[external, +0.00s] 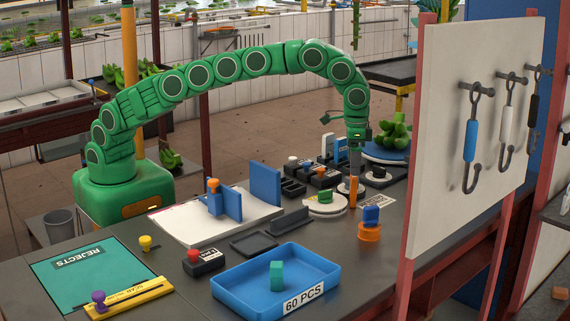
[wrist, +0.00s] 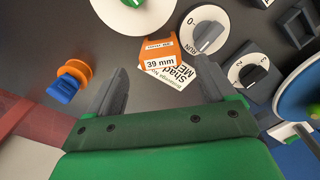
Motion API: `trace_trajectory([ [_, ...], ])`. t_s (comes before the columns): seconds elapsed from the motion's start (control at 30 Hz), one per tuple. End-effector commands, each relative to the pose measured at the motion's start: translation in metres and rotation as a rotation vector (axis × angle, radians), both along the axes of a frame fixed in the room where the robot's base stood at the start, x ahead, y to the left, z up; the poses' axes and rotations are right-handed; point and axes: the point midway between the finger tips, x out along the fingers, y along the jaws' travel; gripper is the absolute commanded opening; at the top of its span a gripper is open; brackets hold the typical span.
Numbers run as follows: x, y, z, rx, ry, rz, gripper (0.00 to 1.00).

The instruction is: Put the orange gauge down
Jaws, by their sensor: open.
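The orange gauge (external: 353,190) stands on the dark table below my gripper (external: 356,168). In the wrist view the gauge (wrist: 157,48) shows a white "39 mm" label and lies just past the fingertips, roughly between their lines. My gripper (wrist: 164,72) is open, its two grey fingers wide apart with nothing between them. I cannot tell the exact gap between fingers and gauge. A printed white card (wrist: 180,75) lies beside the gauge, partly covered by it.
An orange spool with a blue top (external: 369,232) stands in front of the gauge. A white disc with a green piece (external: 323,204) is to its left; dial knobs (wrist: 206,38) are close by. A blue tray (external: 240,292) and white board (external: 440,150) stand nearer the camera.

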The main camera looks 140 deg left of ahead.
Motion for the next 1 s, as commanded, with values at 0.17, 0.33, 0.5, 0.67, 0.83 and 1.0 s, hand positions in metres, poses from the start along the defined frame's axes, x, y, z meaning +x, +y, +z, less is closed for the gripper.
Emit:
trace_trajectory([
  [0.17, 0.000, 0.001, 0.026, 0.001, -0.001, 0.001, 0.84],
  [0.33, 0.000, 0.001, 0.045, 0.001, -0.001, 0.001, 0.84],
  [0.5, 0.000, 0.001, 0.058, 0.001, -0.001, 0.001, 0.84],
  [0.67, 0.000, 0.001, 0.065, 0.001, -0.001, 0.000, 0.88],
  [0.83, 0.000, 0.000, 0.066, -0.001, 0.001, 0.000, 0.88],
  [1.0, 0.000, 0.000, 0.066, -0.001, 0.001, 0.000, 0.88],
])
